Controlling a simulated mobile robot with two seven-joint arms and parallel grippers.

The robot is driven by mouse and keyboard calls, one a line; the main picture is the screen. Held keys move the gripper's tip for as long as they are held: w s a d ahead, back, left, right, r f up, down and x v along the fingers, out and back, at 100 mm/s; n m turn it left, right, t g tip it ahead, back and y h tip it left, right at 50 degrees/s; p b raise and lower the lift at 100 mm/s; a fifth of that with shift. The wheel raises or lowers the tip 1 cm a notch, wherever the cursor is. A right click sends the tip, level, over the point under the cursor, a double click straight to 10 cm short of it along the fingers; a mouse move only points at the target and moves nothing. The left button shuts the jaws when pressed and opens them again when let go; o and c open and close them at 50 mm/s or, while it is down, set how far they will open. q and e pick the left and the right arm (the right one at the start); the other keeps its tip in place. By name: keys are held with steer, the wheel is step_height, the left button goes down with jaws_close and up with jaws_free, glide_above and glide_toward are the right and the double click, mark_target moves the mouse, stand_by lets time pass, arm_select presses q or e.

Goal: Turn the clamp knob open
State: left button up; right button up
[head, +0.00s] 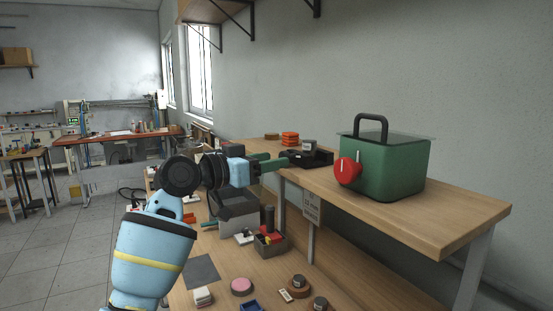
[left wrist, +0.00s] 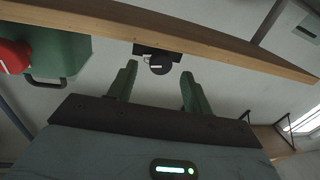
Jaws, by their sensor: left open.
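A round dark knob with a pale mark (left wrist: 160,64) sits on a black block (left wrist: 150,49) at the bench edge in the left wrist view. A black fixture with a dark round top (head: 309,146) stands on the raised bench in the head view. A red knob with a white line (head: 347,171) is on the front of a green box (head: 395,165); I cannot tell from its look which knob is the clamp's. My left gripper (head: 283,160) is open and empty, its green fingers pointing at the black fixture. In the left wrist view the dark knob lies between and beyond the fingertips (left wrist: 159,80), apart from them.
The raised wooden bench (head: 455,215) has free room in front of the green box. A lower bench holds a grey bin (head: 238,213), a pink disc (head: 241,286) and small parts. A sign (head: 312,203) hangs below the upper edge.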

arm_select(q)
steer(key=shift+x, duration=1.25)
